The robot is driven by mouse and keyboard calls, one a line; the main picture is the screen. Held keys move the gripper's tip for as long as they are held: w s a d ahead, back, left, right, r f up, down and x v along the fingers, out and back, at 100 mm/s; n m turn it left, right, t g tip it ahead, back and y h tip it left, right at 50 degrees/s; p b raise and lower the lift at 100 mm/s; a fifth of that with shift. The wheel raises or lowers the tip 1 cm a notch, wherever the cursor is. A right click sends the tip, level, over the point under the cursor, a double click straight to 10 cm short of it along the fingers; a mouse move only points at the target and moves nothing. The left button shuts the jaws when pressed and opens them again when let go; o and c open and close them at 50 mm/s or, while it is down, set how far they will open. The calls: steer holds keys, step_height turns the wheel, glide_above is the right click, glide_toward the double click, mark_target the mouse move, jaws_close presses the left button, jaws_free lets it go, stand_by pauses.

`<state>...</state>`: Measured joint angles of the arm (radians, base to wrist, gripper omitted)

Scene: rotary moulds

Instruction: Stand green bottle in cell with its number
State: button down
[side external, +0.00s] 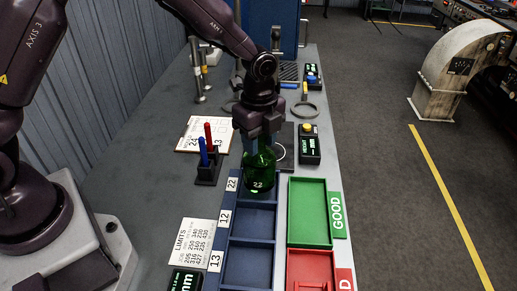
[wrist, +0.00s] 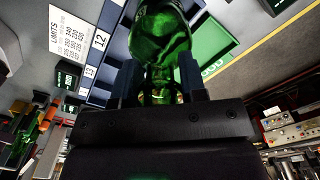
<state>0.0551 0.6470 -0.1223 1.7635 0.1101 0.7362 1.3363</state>
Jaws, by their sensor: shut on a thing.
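The green bottle (side external: 259,172) is upright and bears a small number that looks like 22. My gripper (side external: 259,143) is shut on its upper part; the bottle also shows in the wrist view (wrist: 160,40) between the fingers (wrist: 160,88). The blue rack (side external: 233,236) has cells in a row, with number plates 22 (side external: 232,184), 12 (side external: 225,217) and 13 (side external: 215,261) at its left. The bottle is at the far cell, beside plate 22, and hides much of it. I cannot tell whether its base touches the cell floor.
A green GOOD tray (side external: 310,213) and a red tray (side external: 311,268) lie right of the rack. A pen holder (side external: 208,170) with a blue and a red pen stands close left of the bottle. A weight display (side external: 309,146) stands behind right. The cells beside 12 and 13 look empty.

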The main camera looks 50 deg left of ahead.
steer(key=shift+f, duration=1.3)
steer(key=shift+s+f, duration=0.1)
steer(key=shift+f, duration=0.05)
steer(key=c, duration=0.7)
jaws_free()
step_height(320, 180, up, 12)
steer(key=shift+r, duration=0.25)
